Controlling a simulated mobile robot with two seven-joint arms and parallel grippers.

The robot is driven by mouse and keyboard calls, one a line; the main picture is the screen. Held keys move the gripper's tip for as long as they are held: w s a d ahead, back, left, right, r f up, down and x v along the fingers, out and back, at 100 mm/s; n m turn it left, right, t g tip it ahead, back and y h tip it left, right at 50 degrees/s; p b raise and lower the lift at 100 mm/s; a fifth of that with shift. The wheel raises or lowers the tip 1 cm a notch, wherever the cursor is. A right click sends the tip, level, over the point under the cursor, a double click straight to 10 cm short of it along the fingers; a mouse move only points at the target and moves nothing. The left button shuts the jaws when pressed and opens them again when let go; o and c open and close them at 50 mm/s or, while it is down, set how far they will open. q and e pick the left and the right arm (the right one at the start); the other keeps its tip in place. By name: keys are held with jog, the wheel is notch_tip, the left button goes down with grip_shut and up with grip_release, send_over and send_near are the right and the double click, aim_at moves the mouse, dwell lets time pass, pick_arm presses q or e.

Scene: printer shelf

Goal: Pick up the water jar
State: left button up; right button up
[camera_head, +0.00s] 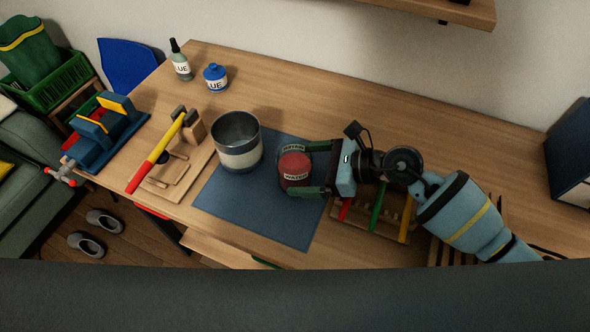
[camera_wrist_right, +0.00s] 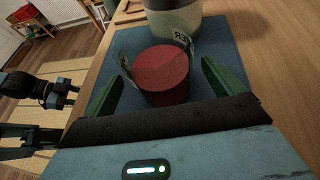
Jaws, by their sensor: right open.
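The water jar (camera_head: 294,166) is a small dark red jar with a WATER label, standing on the blue mat (camera_head: 250,215). My right gripper (camera_head: 300,169) reaches in from the right with one green-tipped finger on each side of the jar. The fingers are open. In the right wrist view, the jar's round red top (camera_wrist_right: 161,70) sits between the two green fingers, with visible gaps beside it.
A metal pot (camera_head: 238,142) stands on the mat just left of the jar. A rack of coloured tools (camera_head: 376,215) lies below my right wrist. The table's back middle is clear.

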jog(key=shift+x, duration=1.2)
jog(key=shift+r, duration=0.1)
jog(key=c, duration=1.3)
